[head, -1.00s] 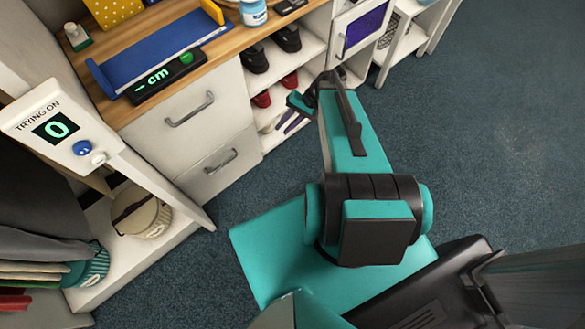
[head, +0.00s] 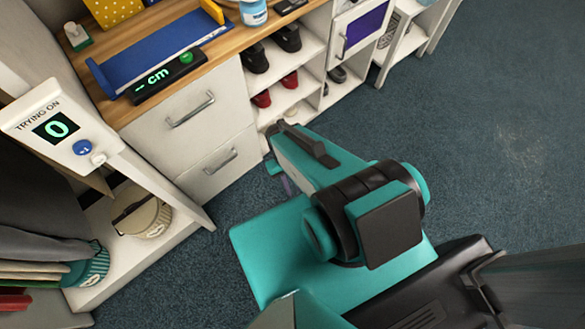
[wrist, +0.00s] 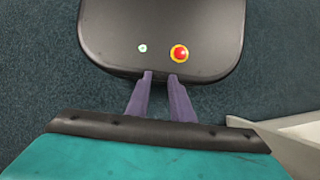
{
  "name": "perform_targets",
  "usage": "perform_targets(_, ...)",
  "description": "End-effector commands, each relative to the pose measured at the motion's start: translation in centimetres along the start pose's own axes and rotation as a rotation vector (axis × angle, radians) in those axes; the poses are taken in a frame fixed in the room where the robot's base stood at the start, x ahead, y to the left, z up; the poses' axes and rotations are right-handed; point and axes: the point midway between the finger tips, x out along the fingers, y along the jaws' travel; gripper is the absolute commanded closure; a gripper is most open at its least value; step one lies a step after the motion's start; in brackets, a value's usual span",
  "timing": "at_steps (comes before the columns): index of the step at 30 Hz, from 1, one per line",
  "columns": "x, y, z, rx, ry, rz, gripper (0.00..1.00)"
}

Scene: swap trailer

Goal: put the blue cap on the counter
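No plainly blue cap shows in either view. A teal, dark-banded cap or hat (head: 88,266) lies at the lower left, beside folded clothes, and a beige cap (head: 145,213) with a dark band sits on the low white shelf. The counter (head: 112,47) is the wooden top over white drawers at the upper left. My gripper (wrist: 161,76) shows two purple fingers with a gap between them and nothing held. In the head view it is mostly hidden behind my arm, low over the carpet, away from the caps and the counter.
A blue measuring tray (head: 165,52) with a "cm" display (head: 165,77) takes up much of the counter. A white post with a "TRYING ON" panel (head: 62,122) showing 0 stands at left. Shoes (head: 287,38) fill cubbies. Carpet (head: 500,120) at right is clear.

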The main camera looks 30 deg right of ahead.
Motion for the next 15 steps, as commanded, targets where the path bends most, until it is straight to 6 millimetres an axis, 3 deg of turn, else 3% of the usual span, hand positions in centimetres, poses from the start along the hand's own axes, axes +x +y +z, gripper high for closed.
perform_targets(7,0.03,0.0,0.03,-0.002,0.0,0.003,0.79)
perform_targets(11,0.02,0.0,0.02,-0.001,0.0,0.002,1.0)
perform_targets(15,0.01,-0.01,0.02,-0.001,0.0,0.001,1.0)
